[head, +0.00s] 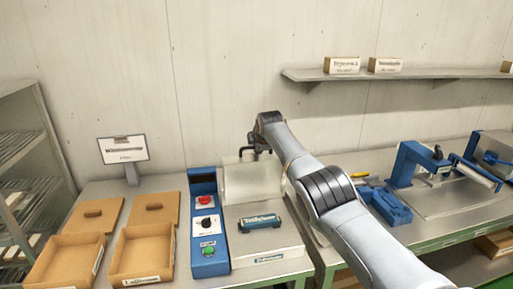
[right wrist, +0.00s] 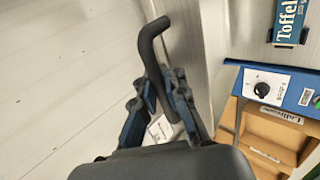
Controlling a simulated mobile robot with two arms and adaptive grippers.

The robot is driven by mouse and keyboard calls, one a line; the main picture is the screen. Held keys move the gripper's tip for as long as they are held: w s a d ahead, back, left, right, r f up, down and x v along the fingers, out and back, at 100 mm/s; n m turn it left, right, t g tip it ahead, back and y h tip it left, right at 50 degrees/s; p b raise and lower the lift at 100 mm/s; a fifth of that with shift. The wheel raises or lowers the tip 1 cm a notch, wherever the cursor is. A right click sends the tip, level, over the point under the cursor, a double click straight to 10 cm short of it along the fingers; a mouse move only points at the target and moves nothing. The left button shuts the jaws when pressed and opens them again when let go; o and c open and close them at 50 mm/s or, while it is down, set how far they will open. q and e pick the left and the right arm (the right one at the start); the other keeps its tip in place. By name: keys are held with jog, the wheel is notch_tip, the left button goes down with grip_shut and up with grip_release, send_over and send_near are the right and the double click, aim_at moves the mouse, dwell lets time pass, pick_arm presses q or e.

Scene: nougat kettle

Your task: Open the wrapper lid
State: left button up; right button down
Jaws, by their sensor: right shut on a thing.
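The wrapper (head: 275,247) stands on the bench with a blue control panel (head: 207,225) at its left. Its pale translucent lid (head: 252,183) stands raised at the back, tilted up off the flat bed. A blue labelled bar (head: 260,223) lies on the bed; it also shows in the right wrist view (right wrist: 291,18). My right gripper (head: 252,150) is at the lid's top edge. In the right wrist view my right gripper (right wrist: 160,90) is shut on the dark bent handle (right wrist: 153,42). My left gripper is not in view.
Left of the wrapper are open cardboard boxes (head: 143,253), brown lids (head: 155,208) and a sign (head: 124,150). A wall shelf (head: 400,74) holds small boxes. Blue machines (head: 410,165) stand on the bench at right. A metal rack (head: 30,150) is at far left.

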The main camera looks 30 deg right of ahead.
jog(key=shift+w+r, duration=0.15)
jog(key=shift+r, duration=0.1)
jog(key=c, duration=1.4)
grip_release()
jog(key=shift+a, duration=0.1)
jog(key=shift+s, duration=0.3)
jog(key=shift+s+r, duration=0.5)
jog(key=shift+r, duration=0.05)
jog(key=v, duration=1)
jog(key=shift+s+a+r, duration=0.2)
jog(key=shift+r, duration=0.05)
